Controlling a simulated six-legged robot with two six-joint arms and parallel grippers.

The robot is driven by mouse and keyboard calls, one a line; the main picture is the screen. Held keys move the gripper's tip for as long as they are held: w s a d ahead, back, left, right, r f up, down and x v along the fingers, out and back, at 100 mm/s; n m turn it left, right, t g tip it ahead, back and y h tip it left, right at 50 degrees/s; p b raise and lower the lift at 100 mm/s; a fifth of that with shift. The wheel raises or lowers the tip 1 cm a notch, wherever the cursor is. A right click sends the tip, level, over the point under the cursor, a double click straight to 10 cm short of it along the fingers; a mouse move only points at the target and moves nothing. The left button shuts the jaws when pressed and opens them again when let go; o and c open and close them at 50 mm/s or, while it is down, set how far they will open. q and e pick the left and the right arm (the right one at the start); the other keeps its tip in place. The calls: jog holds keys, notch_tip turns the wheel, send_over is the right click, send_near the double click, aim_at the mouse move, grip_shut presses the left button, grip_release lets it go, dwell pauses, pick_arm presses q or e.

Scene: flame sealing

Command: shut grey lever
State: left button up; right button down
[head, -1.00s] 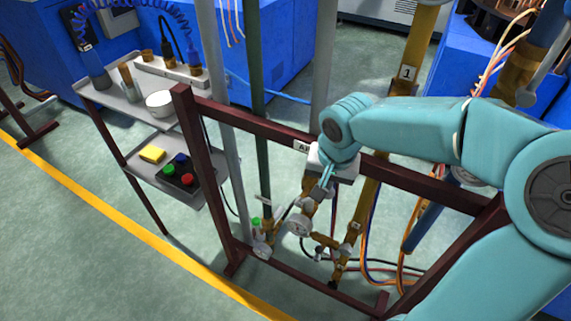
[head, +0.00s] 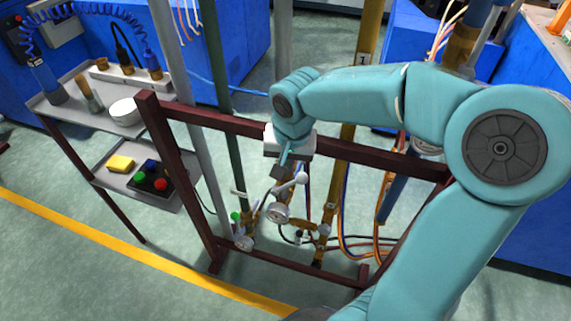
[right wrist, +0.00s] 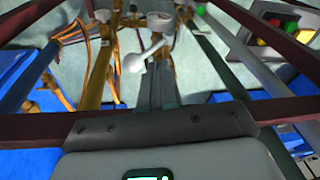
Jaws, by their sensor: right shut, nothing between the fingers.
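The grey lever (head: 291,185) is a pale handle with a round knob, above a round gauge (head: 278,212) on a pipe behind the dark red frame. In the right wrist view, the lever (right wrist: 146,54) slants, its knob just left of my right gripper's fingers (right wrist: 156,82). In the head view, my right gripper (head: 281,169) reaches down over the frame's top bar, close to the lever. It is shut and empty. I cannot tell whether it touches the lever. My left gripper is not in view.
The dark red frame (head: 230,121) surrounds the pipes, its top bar under my right arm. A green-knobbed valve (head: 236,216) is left of the gauge. A grey shelf cart (head: 75,108) stands left. Hoses hang right of the valves. Floor in front is clear.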

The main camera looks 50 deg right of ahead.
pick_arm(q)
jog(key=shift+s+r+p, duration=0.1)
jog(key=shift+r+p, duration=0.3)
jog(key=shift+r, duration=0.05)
pick_arm(e)
jog(key=s+r, duration=0.4)
jog(key=r, duration=0.4)
jog(key=shift+d+r, duration=0.2)
jog(key=shift+d, duration=0.05)
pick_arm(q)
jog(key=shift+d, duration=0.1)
pick_arm(e)
jog(key=shift+s, duration=0.15)
